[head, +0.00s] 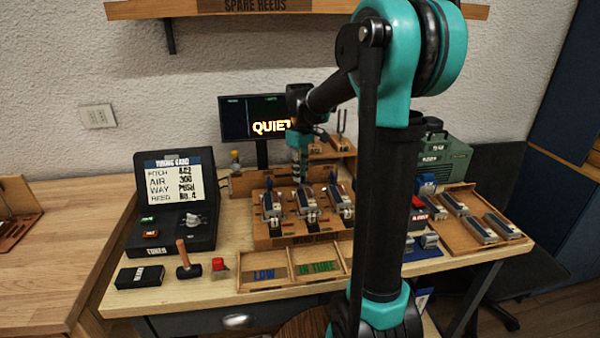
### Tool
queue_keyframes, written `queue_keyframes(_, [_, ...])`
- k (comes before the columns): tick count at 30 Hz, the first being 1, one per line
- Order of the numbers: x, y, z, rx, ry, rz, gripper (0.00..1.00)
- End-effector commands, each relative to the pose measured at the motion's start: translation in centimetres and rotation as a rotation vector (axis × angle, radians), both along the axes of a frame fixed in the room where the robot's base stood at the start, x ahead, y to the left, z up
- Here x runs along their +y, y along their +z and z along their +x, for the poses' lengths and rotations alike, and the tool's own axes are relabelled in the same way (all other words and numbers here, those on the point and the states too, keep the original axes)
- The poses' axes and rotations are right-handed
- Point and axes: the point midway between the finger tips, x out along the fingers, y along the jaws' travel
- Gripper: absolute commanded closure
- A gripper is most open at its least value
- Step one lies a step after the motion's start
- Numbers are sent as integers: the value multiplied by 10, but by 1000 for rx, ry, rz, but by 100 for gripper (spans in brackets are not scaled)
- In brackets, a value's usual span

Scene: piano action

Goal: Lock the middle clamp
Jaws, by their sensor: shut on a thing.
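Three metal clamps stand side by side on a wooden block (285,242) in the middle of the bench. The middle clamp (306,205) stands between the left clamp (271,208) and the right clamp (338,202). My gripper (300,178) points down at the upper, rear part of the middle clamp and is shut on it. The fingertips are small in this view, and their exact contact with the clamp's handle is hard to make out. Whether the clamp's lever is fully down cannot be told.
Two trays marked LOW (264,273) and IN TUNE (317,267) lie in front of the block. A tuner (172,240), a mallet (187,268) and a screen reading QUIET (235,118) surround it. A tray (475,240) of metal parts lies right. My arm hides part of the bench.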

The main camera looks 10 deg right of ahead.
Motion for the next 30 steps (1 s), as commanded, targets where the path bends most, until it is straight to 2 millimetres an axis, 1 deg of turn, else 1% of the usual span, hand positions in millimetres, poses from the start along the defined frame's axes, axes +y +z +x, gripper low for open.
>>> queue_keyframes(9, [-1,0,1,-1,-300,1,100])
queue_keyframes(18, [-2,0,2,-1,-557,1,100])
queue_keyframes(24, [-3,0,2,-1,-680,1,100])
queue_keyframes(30, [-3,0,2,-1,-754,1,100])
